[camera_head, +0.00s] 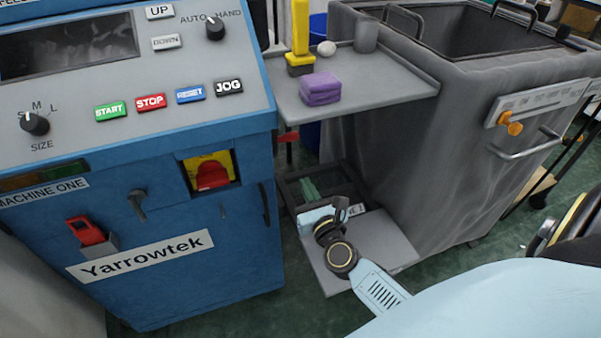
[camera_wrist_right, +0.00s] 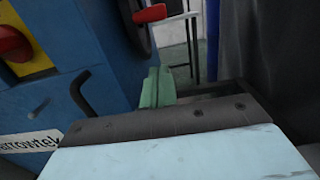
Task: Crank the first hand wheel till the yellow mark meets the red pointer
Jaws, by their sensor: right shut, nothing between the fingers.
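A red pointer (camera_head: 288,136) sticks out at the right side of the blue machine; it also shows in the right wrist view (camera_wrist_right: 150,13). Beside it, at the top of the right wrist view, is part of a dark curved rim (camera_wrist_right: 136,28), which looks like the hand wheel. Most of the wheel is cut off or hidden, and I see no yellow mark. My right gripper (camera_head: 309,188) has its green fingers together and empty, low beside the machine's right side. The fingers also show in the right wrist view (camera_wrist_right: 157,87), below the rim and apart from it. My left gripper is not in view.
The blue machine (camera_head: 230,265) stands left, with buttons and knobs. A grey shelf (camera_head: 400,88) above my right gripper holds a purple block (camera_head: 320,88), a yellow object (camera_head: 300,30) and a cup. A large grey bin (camera_head: 440,180) stands right. A low grey board (camera_head: 385,245) lies under my arm.

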